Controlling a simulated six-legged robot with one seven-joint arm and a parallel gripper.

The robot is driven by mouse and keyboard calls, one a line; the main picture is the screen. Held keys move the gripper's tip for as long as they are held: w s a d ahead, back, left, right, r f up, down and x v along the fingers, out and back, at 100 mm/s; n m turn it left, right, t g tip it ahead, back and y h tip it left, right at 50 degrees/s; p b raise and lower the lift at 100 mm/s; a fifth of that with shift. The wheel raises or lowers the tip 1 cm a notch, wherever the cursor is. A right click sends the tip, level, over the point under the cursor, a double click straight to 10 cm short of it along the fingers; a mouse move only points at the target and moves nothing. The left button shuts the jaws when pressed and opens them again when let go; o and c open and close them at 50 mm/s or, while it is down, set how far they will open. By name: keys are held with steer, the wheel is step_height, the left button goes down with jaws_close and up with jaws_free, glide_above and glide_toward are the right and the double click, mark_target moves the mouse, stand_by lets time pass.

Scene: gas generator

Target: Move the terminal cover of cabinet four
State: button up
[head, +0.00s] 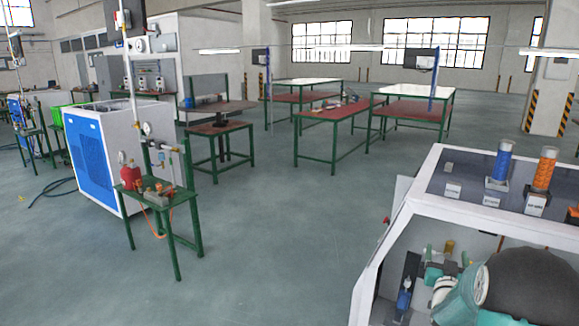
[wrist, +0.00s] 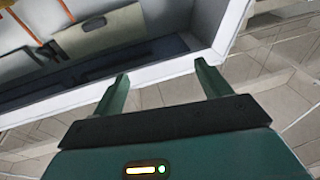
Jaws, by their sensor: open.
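My gripper (wrist: 162,84) shows in the wrist view with its two green fingers spread apart and nothing between them. Past the fingertips runs the white edge of a cabinet (wrist: 150,68). Inside that frame is a beige panel (wrist: 120,28) with a small slot or handle, beyond the left finger and apart from it. I cannot tell whether this panel is the terminal cover of cabinet four; no number is readable. I cannot make out my gripper in the head view.
In the head view a white housing (head: 436,178) with blue (head: 501,163) and orange (head: 543,170) cylinders on top fills the near right. A small green table (head: 176,203) with fittings stands at left by a white-and-blue cabinet (head: 90,155). The middle floor is clear.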

steer(key=s+a+r+n+g+y, duration=0.1)
steer(key=s+a+r+g+y, duration=0.3)
steer(key=a, duration=0.5)
steer(key=s+a+r+n+g+y, duration=0.1)
steer(key=s+a+r+g+y, duration=0.1)
steer(key=s+a+r, duration=0.55)
steer(key=s+a+f+n+g, duration=0.1)
steer(key=s+a, duration=0.3)
steer(key=s, duration=0.4)
steer(key=s+a+f+n+g+y, duration=0.1)
steer(key=s+a+g, duration=0.2)
steer(key=s+a, duration=0.2)
steer(key=s+a+f+g+y, duration=0.1)
steer(key=s+a, duration=0.3)
steer(key=s, duration=0.7)
steer(key=shift+s+a+f+n+g, duration=0.25)
steer(key=shift+f+n+g, duration=0.15)
steer(key=shift+f+g, duration=0.25)
